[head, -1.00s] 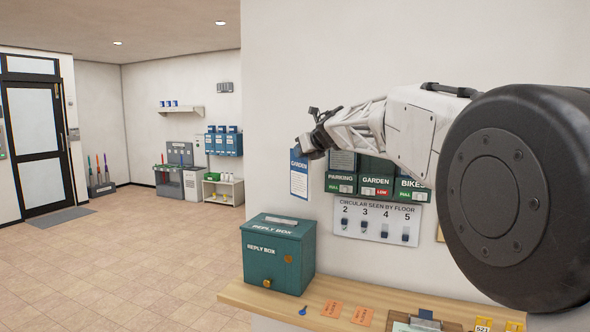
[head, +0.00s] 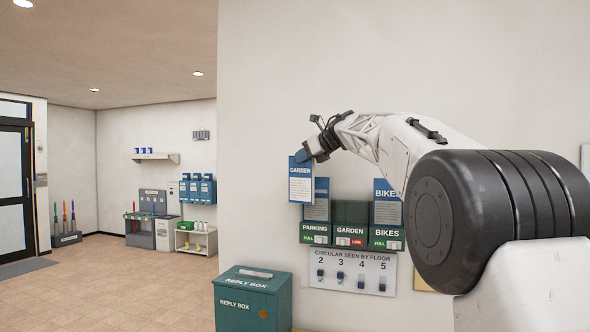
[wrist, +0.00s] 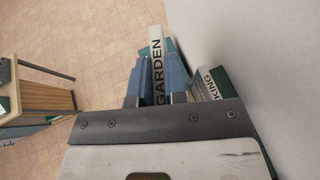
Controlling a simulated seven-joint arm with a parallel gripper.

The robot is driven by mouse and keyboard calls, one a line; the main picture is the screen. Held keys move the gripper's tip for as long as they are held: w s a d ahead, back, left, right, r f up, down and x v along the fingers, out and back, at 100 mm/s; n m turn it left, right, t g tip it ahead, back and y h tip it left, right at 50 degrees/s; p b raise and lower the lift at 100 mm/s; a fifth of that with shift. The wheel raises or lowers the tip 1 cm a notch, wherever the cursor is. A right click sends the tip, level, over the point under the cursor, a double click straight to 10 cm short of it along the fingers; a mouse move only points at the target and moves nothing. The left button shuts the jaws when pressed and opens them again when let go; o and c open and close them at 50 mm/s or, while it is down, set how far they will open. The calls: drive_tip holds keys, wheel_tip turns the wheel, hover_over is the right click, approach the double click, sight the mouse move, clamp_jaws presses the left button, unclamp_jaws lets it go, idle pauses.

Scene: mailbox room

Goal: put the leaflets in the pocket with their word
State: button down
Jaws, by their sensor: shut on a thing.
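My gripper (head: 308,158) is shut on a blue and white leaflet (head: 300,185) headed GARDEN and holds it upright by its top, above and left of the pockets. In the wrist view the GARDEN leaflet (wrist: 157,70) stands between my fingers. Three green wall pockets hang side by side: the PARKING pocket (head: 315,233) at left, the GARDEN pocket (head: 350,233) in the middle, the BIKES pocket (head: 386,235) at right. A blue leaflet stands in the PARKING pocket and a BIKES leaflet (head: 388,205) in the BIKES pocket. Both carry FULL labels; GARDEN reads LOW. No leaflet shows above the GARDEN pocket.
The panel CIRCULAR SEEN BY FLOOR (head: 350,274) with switches hangs under the pockets. The green REPLY BOX (head: 252,300) stands at lower left. The wall above the pockets is bare. Shelves and blue boxes (head: 198,188) are far back at left.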

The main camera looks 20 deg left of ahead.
drive_tip(key=w+d+r+n+g, duration=0.3)
drive_tip(key=d+r, duration=0.8)
drive_tip(key=d, duration=0.1)
drive_tip(key=w+d+f, duration=0.2)
drive_tip(key=d+f, duration=0.1)
drive_tip(key=d, duration=0.1)
drive_tip(key=shift+w+f+g+y, duration=0.3)
drive_tip(key=shift+w+f+g, duration=0.1)
drive_tip(key=shift+f, duration=4.5)
